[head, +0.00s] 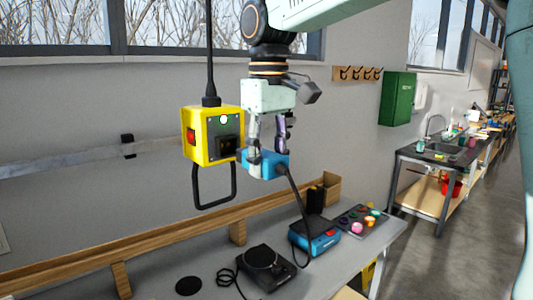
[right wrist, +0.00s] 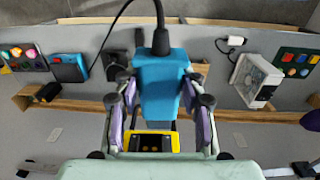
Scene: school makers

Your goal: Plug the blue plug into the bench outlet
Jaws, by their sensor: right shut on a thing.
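The blue plug (head: 268,164) is between the fingers of my right gripper (head: 268,150), which is shut on it above the bench. In the right wrist view the blue plug (right wrist: 162,85) points toward the yellow outlet box (right wrist: 176,142), with its black cord at the opposite end. The yellow outlet box (head: 196,150) hangs from a black cable, with a dark socket (head: 229,149) and a red switch on it. The plug's left end is close beside the box's right edge; I cannot tell whether they touch. The prongs are hidden. My left gripper is not in view.
The plug's cord runs down to a blue device (head: 318,240) on the grey bench (head: 215,275). A black device (head: 267,266) and a tray of coloured pieces (head: 349,221) stand nearby. A black handle (head: 196,190) hangs under the box. A wooden rail (head: 180,232) runs along the bench back.

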